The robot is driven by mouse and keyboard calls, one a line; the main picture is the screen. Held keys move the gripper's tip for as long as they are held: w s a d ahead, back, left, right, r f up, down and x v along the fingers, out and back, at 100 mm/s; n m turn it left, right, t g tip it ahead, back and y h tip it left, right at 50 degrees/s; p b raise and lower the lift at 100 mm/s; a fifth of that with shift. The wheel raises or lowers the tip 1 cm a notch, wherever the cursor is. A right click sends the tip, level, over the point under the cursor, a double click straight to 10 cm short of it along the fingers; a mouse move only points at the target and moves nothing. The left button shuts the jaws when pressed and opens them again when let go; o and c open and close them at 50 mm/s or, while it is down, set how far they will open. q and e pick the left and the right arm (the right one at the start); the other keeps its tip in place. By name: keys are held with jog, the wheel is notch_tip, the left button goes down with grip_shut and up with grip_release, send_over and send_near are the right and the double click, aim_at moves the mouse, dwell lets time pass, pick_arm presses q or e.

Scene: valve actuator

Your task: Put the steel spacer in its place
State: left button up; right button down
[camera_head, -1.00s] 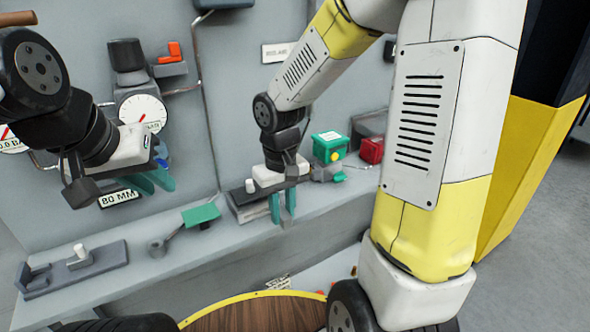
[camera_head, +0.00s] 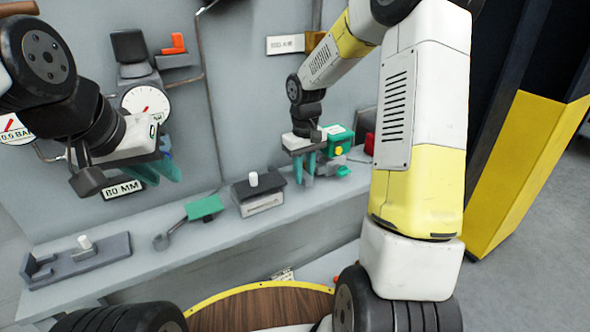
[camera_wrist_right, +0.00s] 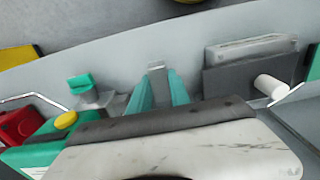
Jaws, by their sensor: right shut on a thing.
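My right gripper (camera_head: 308,178) is in front of the wall, above the shelf, just left of the green box with a yellow knob (camera_head: 339,140). In the right wrist view its two teal fingers (camera_wrist_right: 158,88) close on a small grey metal piece (camera_wrist_right: 156,66), which looks like the steel spacer. The piece shows at the fingertips, clear of the shelf; in the head view I cannot make it out. My left gripper (camera_head: 156,171) hangs at the left, in front of the gauge and the 80 MM label (camera_head: 122,189). Its teal fingers look apart and empty.
A dark block with a white peg (camera_head: 258,190) stands on the shelf (camera_head: 225,232) left of my right gripper. A green-ended tool (camera_head: 205,207) and a grey fixture with a white peg (camera_head: 77,260) lie further left. A red box (camera_head: 369,143) stands right of the green box.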

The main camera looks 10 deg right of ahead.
jog(key=shift+f, duration=1.25)
jog(key=shift+f, duration=0.1)
jog(key=c, duration=1.2)
grip_release()
